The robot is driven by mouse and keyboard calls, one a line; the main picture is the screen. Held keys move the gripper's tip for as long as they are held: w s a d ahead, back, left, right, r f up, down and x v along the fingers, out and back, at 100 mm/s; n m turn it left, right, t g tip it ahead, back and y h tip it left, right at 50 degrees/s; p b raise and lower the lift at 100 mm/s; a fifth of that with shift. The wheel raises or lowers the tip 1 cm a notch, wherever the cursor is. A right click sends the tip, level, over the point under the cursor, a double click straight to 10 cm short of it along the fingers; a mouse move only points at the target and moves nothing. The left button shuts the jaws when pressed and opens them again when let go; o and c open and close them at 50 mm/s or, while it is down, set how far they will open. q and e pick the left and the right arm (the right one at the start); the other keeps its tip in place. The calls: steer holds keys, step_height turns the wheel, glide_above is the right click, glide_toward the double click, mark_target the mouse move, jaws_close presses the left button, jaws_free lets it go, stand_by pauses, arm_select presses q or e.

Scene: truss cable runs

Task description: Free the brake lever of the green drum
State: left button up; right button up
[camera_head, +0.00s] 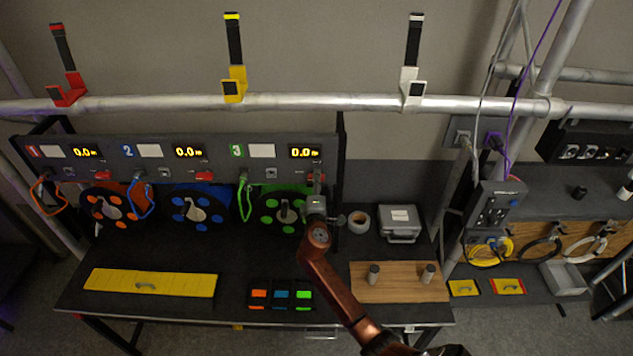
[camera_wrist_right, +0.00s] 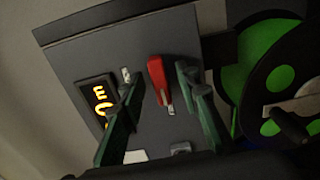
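The green drum (camera_head: 268,217) hangs at the right end of the reel panel, under the green 3. It also shows at the right of the right wrist view (camera_wrist_right: 268,42). A red lever (camera_wrist_right: 156,72) on the panel face is, by its place beside the green drum, its brake lever; in the head view my gripper mostly covers it. My right gripper (camera_head: 317,186) is at the panel's right end. In the right wrist view its green-grey fingers (camera_wrist_right: 157,97) are apart, one on each side of the red lever, with visible gaps. My left gripper is not in view.
The orange drum (camera_head: 95,208) and blue drum (camera_head: 182,213) hang to the left, with red levers above. A green cable (camera_head: 241,203) hangs left of the green drum. A tape roll (camera_head: 358,222) and grey case (camera_head: 400,223) stand right of my arm. The front bench has bare room.

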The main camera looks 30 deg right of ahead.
steer(key=v, duration=1.2)
steer(key=shift+s, duration=0.1)
